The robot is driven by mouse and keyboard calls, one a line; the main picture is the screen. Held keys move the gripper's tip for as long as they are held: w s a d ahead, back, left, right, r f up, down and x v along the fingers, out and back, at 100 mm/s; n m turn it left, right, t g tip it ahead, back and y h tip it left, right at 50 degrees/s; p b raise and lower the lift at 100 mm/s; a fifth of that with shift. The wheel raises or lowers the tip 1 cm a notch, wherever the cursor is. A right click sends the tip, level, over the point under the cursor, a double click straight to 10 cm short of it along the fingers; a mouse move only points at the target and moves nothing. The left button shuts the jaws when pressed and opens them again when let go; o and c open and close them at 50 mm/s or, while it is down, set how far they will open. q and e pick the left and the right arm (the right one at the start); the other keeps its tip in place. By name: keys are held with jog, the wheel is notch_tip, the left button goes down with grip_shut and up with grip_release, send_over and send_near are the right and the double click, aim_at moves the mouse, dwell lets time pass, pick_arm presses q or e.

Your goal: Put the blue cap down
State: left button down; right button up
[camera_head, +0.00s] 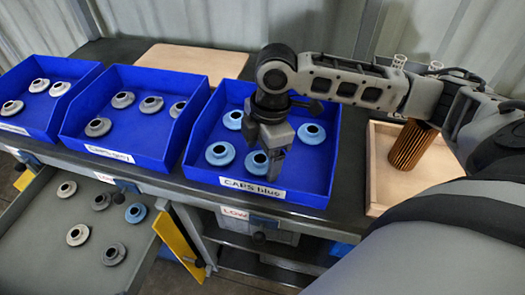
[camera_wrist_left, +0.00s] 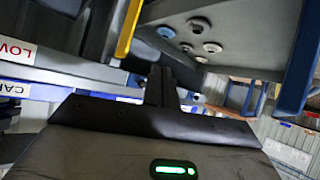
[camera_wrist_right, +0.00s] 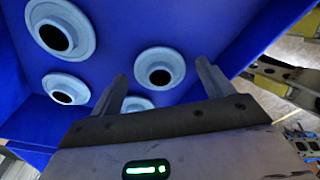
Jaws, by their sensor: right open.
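The blue bin (camera_head: 313,186) labelled "CAPS blue" holds several light-blue caps. One blue cap (camera_head: 258,162) lies under my right gripper (camera_head: 272,172), partly hidden by it in the head view. In the right wrist view, my right gripper (camera_wrist_right: 164,78) is open, and a blue cap (camera_wrist_right: 172,75) shows between its fingers, apart from them. Other blue caps (camera_wrist_right: 60,30) lie in the bin to the left. My left gripper (camera_wrist_left: 160,86) is out of the head view; its fingers look closed together with nothing visible between them.
An open drawer (camera_head: 30,262) holds several grey caps and one blue cap (camera_head: 136,212). Two more blue bins (camera_head: 113,155) with grey caps stand to the left. A wooden tray (camera_head: 383,180) with a pleated brown filter (camera_head: 410,146) stands to the right. A tan board (camera_head: 195,62) lies behind.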

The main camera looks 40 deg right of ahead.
pick_arm(q)
jog(key=shift+s+a+r+p, duration=0.15)
jog(key=shift+r+p, duration=0.1)
jog(key=shift+p, duration=0.75)
pick_arm(e)
notch_tip(320, 180, up, 12)
jog(key=d, duration=0.1)
jog(key=shift+d, duration=0.2)
jog(key=shift+s, duration=0.15)
